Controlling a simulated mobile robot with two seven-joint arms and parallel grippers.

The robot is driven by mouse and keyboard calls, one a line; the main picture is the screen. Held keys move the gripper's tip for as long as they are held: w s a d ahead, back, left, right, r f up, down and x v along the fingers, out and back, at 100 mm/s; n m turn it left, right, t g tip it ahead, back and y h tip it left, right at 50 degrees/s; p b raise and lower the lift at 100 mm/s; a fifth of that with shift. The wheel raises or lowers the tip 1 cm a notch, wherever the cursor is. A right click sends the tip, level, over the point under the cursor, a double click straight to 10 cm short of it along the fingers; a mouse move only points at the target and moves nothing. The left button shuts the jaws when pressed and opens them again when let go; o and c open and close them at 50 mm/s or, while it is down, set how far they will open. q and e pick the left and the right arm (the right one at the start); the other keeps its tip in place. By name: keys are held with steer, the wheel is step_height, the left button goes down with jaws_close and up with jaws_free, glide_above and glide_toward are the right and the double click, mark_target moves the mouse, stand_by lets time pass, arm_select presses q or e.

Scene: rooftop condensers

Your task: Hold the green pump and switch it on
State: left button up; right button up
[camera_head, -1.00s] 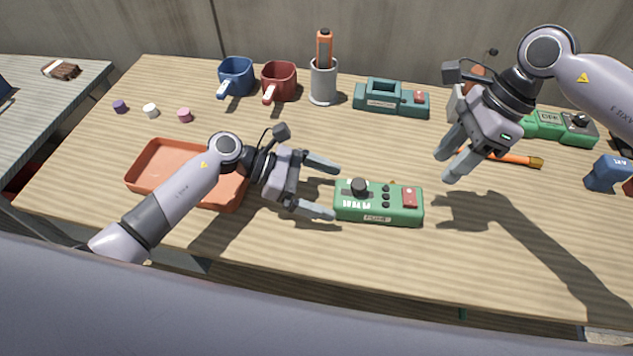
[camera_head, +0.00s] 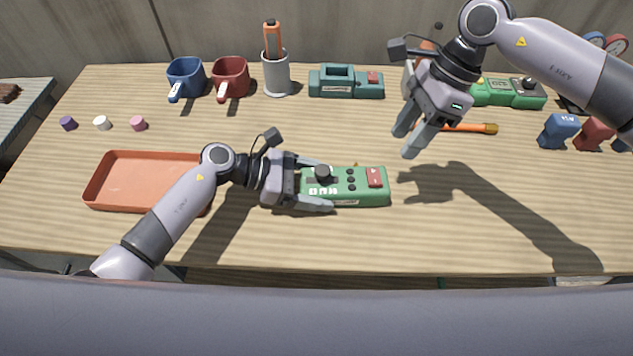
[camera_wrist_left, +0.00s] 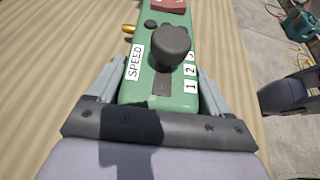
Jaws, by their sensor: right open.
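The green pump (camera_head: 352,198) lies on the table's front middle, with a dark knob (camera_head: 322,173), small black buttons and a red switch (camera_head: 375,177) at its right end. In the left wrist view the pump (camera_wrist_left: 160,88) shows a "SPEED" label, numbers beside the knob (camera_wrist_left: 170,45) and part of the red switch (camera_wrist_left: 167,4). My left gripper (camera_head: 325,186) has one finger along each long side of the pump's knob end. Whether both fingers press on it is unclear. My right gripper (camera_head: 407,142) is open and empty, above and right of the pump.
An orange tray (camera_head: 95,193) lies left, partly behind my left arm. Blue (camera_head: 187,77) and red (camera_head: 231,76) mugs, a grey holder (camera_head: 276,76), a teal device (camera_head: 345,86) and another green device (camera_head: 510,94) stand behind.

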jaws_close()
steer(key=a+r+m+h, duration=0.4)
steer(key=r+m, duration=0.2)
steer(key=m, duration=1.3)
steer(key=shift+w, duration=0.1)
